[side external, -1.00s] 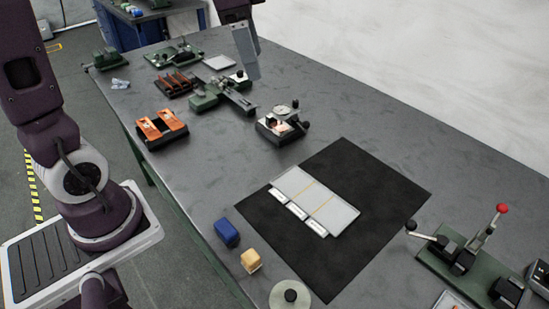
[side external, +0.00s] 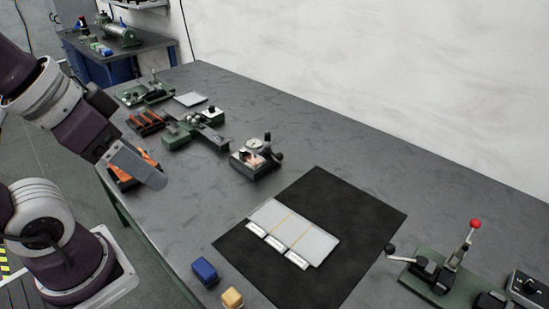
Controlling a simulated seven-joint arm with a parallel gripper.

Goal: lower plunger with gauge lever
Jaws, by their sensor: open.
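The gauge (side external: 257,148) is a small dark-based device with a round pale dial on top, standing near the middle of the bench. A black-knobbed lever (side external: 278,155) sticks out on its right side. A copper-coloured piece (side external: 250,158) shows at its front. The plunger is too small to make out. My gripper (side external: 158,180) is to the left of the gauge, above the bench's left part, well apart from it. Its grey fingers point down and right and are seen side-on. It is open, with nothing visible in it.
A green fixture (side external: 192,130) and another orange-slotted rack (side external: 146,122) stand behind. A black mat (side external: 350,220) with a pale board (side external: 315,243) lies in front. A red-knobbed lever press (side external: 445,268) is at right.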

